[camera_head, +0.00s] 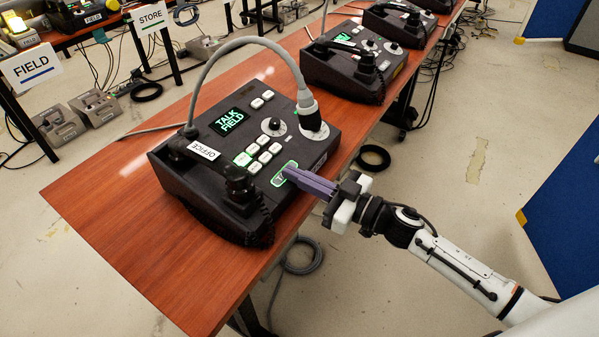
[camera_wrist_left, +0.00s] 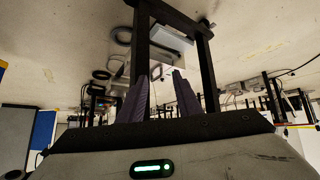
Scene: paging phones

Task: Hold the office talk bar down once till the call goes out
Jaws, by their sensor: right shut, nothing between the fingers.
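The office phone (camera_head: 232,147) is a dark desk unit at the near end of the wooden table, with an OFFICE label (camera_head: 203,149). Its small screen (camera_head: 231,121) reads TALK FIELD in green. The talk bar (camera_head: 277,180) is at its front right edge, outlined in lit green. My right gripper (camera_head: 287,171) is shut and empty, its purple fingertips at the bar and covering part of it. They look in contact; how far the bar is pressed is hard to tell. My left gripper (camera_wrist_left: 162,76) is open and empty in the left wrist view, away from the phone.
A handset with a coiled cord (camera_head: 240,190) lies along the phone's near left side. A thick grey cable (camera_head: 240,42) arches over the phone to a round connector. A second similar unit (camera_head: 355,62) stands farther along the table (camera_head: 120,224). Bare wood is free at the near left.

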